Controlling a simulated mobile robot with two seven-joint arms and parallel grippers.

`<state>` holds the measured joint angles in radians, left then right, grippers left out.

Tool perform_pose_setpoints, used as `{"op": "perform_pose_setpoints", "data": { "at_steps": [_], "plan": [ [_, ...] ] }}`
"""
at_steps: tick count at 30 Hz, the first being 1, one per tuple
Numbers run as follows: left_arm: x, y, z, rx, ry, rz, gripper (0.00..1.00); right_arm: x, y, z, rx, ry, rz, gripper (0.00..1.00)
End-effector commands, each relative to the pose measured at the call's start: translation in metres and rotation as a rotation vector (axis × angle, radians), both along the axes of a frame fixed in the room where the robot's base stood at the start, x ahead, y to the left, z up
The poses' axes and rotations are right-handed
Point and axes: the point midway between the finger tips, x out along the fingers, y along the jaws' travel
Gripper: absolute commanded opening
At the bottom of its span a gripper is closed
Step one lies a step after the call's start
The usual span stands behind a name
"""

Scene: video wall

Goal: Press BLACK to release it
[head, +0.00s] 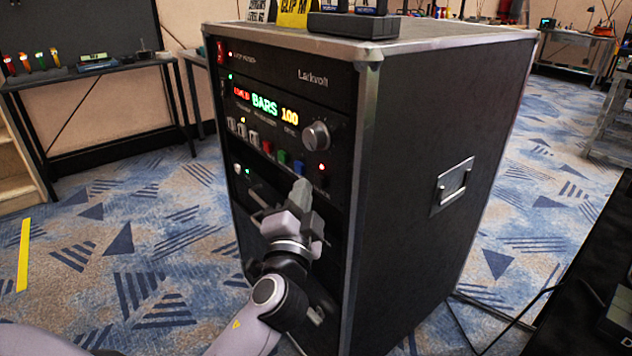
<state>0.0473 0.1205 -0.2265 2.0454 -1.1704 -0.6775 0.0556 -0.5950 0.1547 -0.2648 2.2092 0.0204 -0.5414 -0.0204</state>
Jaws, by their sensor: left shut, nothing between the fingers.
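The black rack case (425,200) stands upright with its control panel facing left. The panel display (265,104) reads BARS 100. Below it is a row of buttons: red (267,147), green (282,156) and blue (298,167). To the right of blue, a small red light (321,167) is lit; the dark button area (320,181) below it is hard to make out against the panel. My left gripper (303,188) is shut and empty, with its tips just below the blue button and left of the dark area. I cannot tell whether it touches the panel. My right gripper is out of view.
A metal handle (454,187) is on the case's side. A table (95,77) stands at the back left. Patterned carpet surrounds the case.

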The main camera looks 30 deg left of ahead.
Motion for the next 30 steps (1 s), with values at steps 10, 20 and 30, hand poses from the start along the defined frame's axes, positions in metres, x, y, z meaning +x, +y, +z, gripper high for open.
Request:
{"op": "perform_pose_setpoints", "data": {
  "at_steps": [10, 20, 30],
  "plan": [
    [0.009, -0.003, 0.000, -0.001, 0.000, 0.000, 0.00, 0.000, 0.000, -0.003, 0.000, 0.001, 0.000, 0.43],
    [0.009, -0.004, 0.000, 0.000, 0.000, 0.000, 0.00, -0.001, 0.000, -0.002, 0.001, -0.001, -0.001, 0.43],
    [0.012, -0.005, 0.000, 0.000, 0.000, 0.000, 0.00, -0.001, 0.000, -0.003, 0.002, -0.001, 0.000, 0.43]
  ]
}}
